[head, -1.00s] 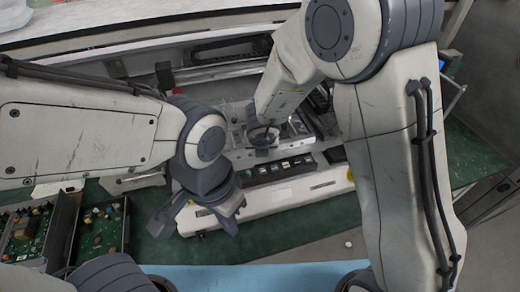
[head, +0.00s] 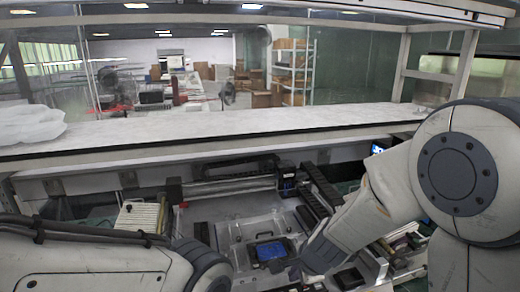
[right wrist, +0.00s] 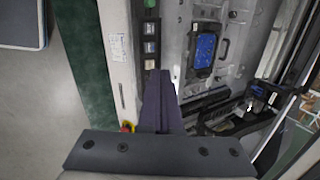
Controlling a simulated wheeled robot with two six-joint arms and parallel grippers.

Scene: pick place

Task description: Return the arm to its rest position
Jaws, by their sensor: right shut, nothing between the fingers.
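My right arm comes in from the right in the head view and reaches down to the left over the machine. In the right wrist view, my right gripper (right wrist: 158,78) has its dark fingers together, with nothing between them. It is over the machine's front edge, near a row of buttons. A blue board in a dark holder (right wrist: 205,48) lies to the right of the fingers, apart from them; it also shows in the head view (head: 270,251). My left arm shows at the lower left of the head view, with its gripper below the picture edge.
The machine (head: 225,208) has rails and a dark actuator (head: 318,190) around the holder. A white ledge (head: 230,125) runs behind it. In the right wrist view, a green mat (right wrist: 85,75) and grey floor (right wrist: 40,100) lie to the left.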

